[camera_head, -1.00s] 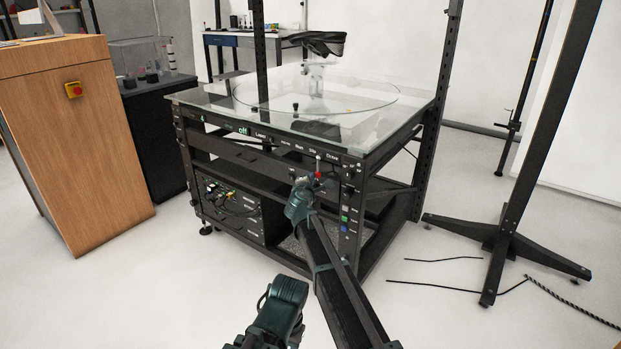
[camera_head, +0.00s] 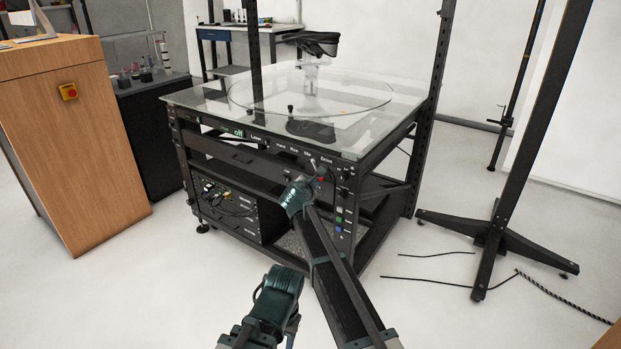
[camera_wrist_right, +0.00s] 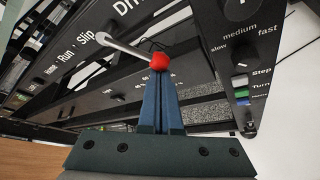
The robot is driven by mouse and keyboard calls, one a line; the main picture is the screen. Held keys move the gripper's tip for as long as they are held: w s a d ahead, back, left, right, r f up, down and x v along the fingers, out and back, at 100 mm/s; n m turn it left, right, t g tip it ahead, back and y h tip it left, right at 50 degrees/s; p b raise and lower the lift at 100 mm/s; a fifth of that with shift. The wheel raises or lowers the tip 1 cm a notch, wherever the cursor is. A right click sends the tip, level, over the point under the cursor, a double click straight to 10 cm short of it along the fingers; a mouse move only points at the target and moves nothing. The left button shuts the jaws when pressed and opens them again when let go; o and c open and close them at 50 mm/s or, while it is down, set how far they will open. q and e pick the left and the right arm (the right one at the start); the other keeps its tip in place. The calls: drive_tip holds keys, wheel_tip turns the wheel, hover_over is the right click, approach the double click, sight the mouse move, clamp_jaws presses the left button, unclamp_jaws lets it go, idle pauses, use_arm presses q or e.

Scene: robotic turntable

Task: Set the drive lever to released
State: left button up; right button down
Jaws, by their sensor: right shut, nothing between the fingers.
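The drive lever is a thin metal rod with a red ball at its end, on the front panel below the "Drive" label. The red ball (camera_head: 321,180) is small in the head view. In the right wrist view, the lever rod (camera_wrist_right: 122,48) runs from the panel slot by the "Slip" label to the red ball. My right gripper (camera_wrist_right: 160,78) is shut and empty. Its fingertips lie right at the red ball, which overlaps them; whether they touch cannot be told. In the head view the right gripper (camera_head: 311,182) is small in front of the panel.
The turntable frame (camera_head: 217,146) carries a glass top (camera_head: 200,97). Panel knobs and coloured buttons (camera_wrist_right: 240,90) lie right of the lever in the wrist view. A wooden cabinet (camera_head: 70,140) stands left, and a black stand (camera_head: 497,236) with floor cables stands right.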

use_arm(q)
wheel_tip(320, 180, up, 4)
drive_tip(key=p, duration=0.3)
drive_tip(key=shift+f, duration=0.2)
use_arm(e)
drive_tip(key=d+r+n+g, duration=0.1)
drive_tip(key=s+d+r+n+h, duration=0.1)
drive_tip(key=shift+s+n+g+h, duration=0.25)
drive_tip(key=shift+n+g+h, duration=0.05)
drive_tip(key=shift+g, duration=0.1)
use_arm(q)
drive_tip(key=shift+d, duration=0.1)
use_arm(e)
drive_tip(key=shift+d, duration=0.1)
